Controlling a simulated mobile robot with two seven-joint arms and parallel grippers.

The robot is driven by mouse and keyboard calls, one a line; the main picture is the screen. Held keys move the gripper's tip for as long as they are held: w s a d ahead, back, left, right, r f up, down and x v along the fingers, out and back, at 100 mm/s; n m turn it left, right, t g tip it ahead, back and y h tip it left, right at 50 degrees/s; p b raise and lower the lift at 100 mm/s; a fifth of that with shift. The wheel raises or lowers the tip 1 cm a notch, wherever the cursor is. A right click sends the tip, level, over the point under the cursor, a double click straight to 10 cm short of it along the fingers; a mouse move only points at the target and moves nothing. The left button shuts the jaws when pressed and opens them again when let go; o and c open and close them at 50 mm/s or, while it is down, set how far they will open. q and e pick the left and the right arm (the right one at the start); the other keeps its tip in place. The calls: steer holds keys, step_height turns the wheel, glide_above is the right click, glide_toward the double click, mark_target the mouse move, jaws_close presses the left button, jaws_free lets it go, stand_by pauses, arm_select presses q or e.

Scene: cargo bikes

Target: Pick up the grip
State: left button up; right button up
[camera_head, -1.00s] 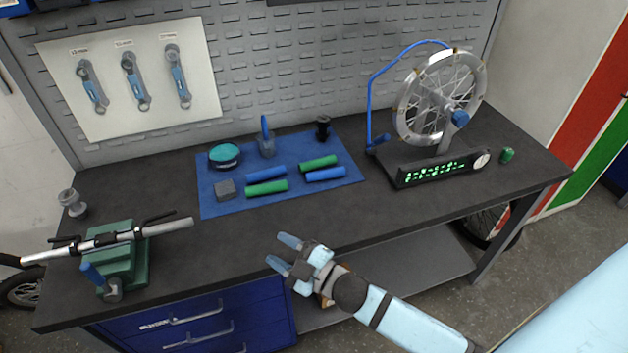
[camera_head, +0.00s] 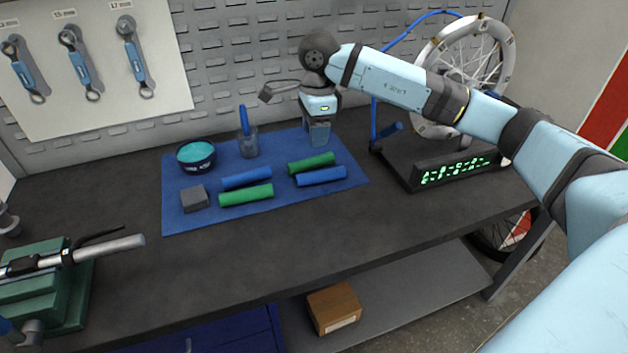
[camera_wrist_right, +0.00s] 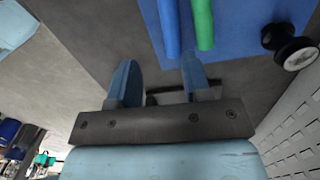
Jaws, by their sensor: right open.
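Two blue grips (camera_head: 246,178) (camera_head: 321,176) and two green grips (camera_head: 246,195) (camera_head: 311,163) lie on the blue mat (camera_head: 270,220). My right gripper (camera_head: 318,142) points down at the mat's back right edge, behind the right-hand pair. In the right wrist view my gripper (camera_wrist_right: 159,72) is open, with nothing between its fingers. That view also shows a blue grip (camera_wrist_right: 169,28) and a green grip (camera_wrist_right: 203,24) beyond the fingertips, apart from them. My left gripper is out of view.
A black-and-silver part (camera_wrist_right: 290,47) is beside my gripper. A wheel stand (camera_head: 455,170) is right; a handlebar in a green vise (camera_head: 45,285) is left.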

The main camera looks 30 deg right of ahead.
steer(key=d, duration=0.1)
glide_above(322, 171)
steer(key=shift+h, duration=0.3)
steer(key=f, duration=0.8)
steer(key=shift+a, duration=0.4)
steer(key=f, duration=0.3)
steer(key=d+f, duration=0.1)
steer(key=f, duration=0.1)
steer(key=shift+f+b, duration=0.1)
steer(key=shift+b, duration=0.2)
steer(key=shift+a, duration=0.1)
steer(key=c, duration=0.8)
